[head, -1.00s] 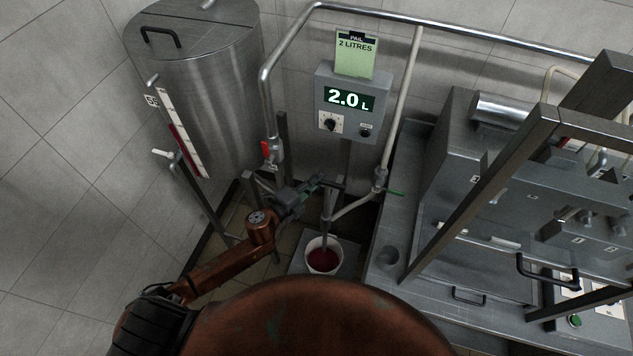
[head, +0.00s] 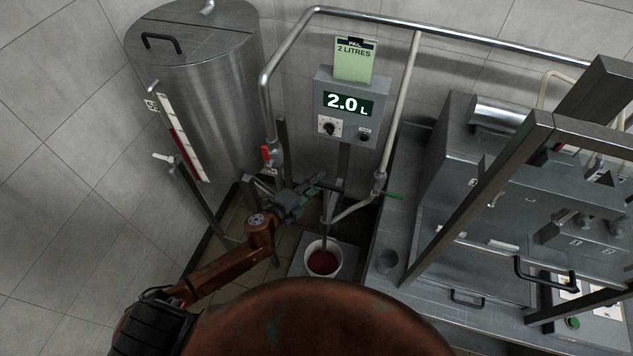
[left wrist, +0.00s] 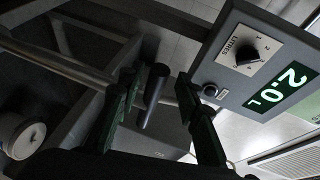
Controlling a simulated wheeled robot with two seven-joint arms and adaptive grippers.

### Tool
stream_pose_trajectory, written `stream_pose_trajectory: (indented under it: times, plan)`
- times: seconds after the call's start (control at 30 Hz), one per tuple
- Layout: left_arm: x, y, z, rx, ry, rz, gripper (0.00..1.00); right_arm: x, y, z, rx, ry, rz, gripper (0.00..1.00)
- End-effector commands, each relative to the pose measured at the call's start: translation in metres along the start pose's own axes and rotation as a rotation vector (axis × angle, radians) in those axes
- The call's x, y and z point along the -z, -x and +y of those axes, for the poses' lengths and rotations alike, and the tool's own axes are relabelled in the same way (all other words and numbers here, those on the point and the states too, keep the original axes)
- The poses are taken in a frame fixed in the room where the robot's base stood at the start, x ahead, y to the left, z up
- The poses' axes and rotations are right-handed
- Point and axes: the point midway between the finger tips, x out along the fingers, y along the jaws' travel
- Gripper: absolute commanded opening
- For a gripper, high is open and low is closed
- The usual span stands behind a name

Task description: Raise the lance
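The lance (head: 325,232) is a thin grey upright pipe, with its lower end inside a white pail (head: 337,262) holding dark red liquid. My left gripper (head: 316,183) is beside the upper part of the lance. In the left wrist view my left gripper (left wrist: 157,80) has its two green fingers apart. A dark round bar (left wrist: 152,96), which looks like a handle, shows between them, with gaps on both sides. I cannot tell how deep it sits between the fingers. The pail also shows in the left wrist view (left wrist: 18,135). My right gripper is not in view.
A control box (head: 349,110) reading 2.0 L hangs above the lance, close to my left gripper. A steel tank (head: 205,85) stands left, with a red-handled valve (head: 266,154) nearby. A steel bench with a framed machine (head: 455,180) stands right.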

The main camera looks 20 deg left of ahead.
Motion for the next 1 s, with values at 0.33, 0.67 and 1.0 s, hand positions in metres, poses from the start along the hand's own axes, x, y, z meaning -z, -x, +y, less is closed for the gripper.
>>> stream_pose_trajectory:
  times: [0.33,0.67,1.0]
  plan:
    - [0.000,0.045,0.003,-0.004,0.002,0.000,0.32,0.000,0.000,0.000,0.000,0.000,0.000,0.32]
    - [-0.001,0.105,0.001,-0.001,0.000,-0.001,0.32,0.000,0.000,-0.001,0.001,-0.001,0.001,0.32]
    - [-0.001,0.120,0.000,0.001,-0.001,0.000,0.32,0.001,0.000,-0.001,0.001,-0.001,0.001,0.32]
